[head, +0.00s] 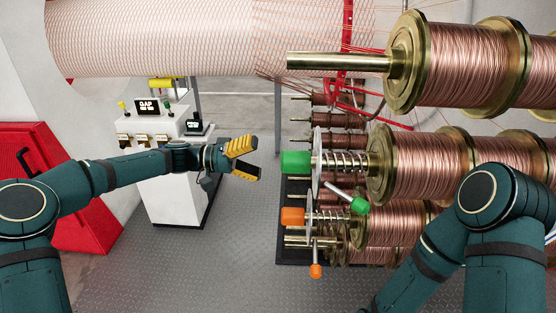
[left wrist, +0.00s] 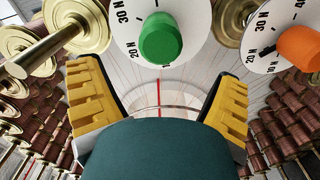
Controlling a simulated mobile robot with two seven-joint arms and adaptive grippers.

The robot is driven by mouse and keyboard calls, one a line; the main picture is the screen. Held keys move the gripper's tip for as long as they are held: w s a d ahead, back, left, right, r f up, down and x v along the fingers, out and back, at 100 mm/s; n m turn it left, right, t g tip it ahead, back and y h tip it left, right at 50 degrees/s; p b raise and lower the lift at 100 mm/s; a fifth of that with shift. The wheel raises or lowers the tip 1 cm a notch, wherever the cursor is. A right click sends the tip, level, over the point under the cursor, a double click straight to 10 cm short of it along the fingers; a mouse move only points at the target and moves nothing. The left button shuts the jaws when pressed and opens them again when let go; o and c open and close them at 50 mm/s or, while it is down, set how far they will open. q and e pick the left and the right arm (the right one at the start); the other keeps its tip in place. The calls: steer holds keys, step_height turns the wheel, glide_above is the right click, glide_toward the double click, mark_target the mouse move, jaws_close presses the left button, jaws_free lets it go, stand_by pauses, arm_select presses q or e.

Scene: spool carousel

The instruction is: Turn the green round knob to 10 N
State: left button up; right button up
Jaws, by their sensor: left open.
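The green round knob (head: 296,163) sticks out to the left from its dial disc at the front of the middle spool. In the left wrist view the knob (left wrist: 160,40) sits at the top centre on a white dial (left wrist: 190,20), with 20 N and 30 readable at its left. The knob's setting cannot be told. My left gripper (head: 252,158) is open and empty, a short gap left of the knob, not touching it. Its yellow fingers (left wrist: 158,100) stand wide apart below the knob in the wrist view. My right gripper is not in view; only my right arm shows.
An orange knob (head: 292,216) on a similar dial sits below the green one. A green-tipped lever (head: 358,206) and an orange-tipped lever (head: 316,271) stick out nearby. A bare brass shaft (head: 335,61) juts left above. A white control cabinet (head: 165,195) stands behind my left forearm.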

arm_select(q)
steer(key=a, duration=0.3)
steer(key=shift+a, duration=0.35)
steer(key=s+d+f+n+y, duration=0.2)
steer(key=s+d+f+y, duration=0.15)
steer(key=f, duration=0.55)
steer(key=s+d+f+n+y, duration=0.15)
steer(key=s+f, duration=0.25)
steer(key=f, duration=0.6)
steer(key=s+d+f+n+y, duration=0.1)
steer(key=s+d+f+y, duration=0.25)
steer(key=f, duration=0.55)
steer(key=s+a+f+t+y, duration=0.1)
steer(key=s+a+f+y, duration=0.1)
steer(key=s+f, duration=0.3)
steer(key=s+a+f+t+y, duration=0.1)
steer(key=s+a+f+y, duration=0.2)
steer(key=s, duration=0.7)
steer(key=shift+a+f+n, duration=0.45)
steer(key=shift+a+f, duration=0.25)
steer(key=shift+f, duration=0.15)
steer(key=shift+w+y, duration=0.1)
steer(key=shift+y, duration=0.15)
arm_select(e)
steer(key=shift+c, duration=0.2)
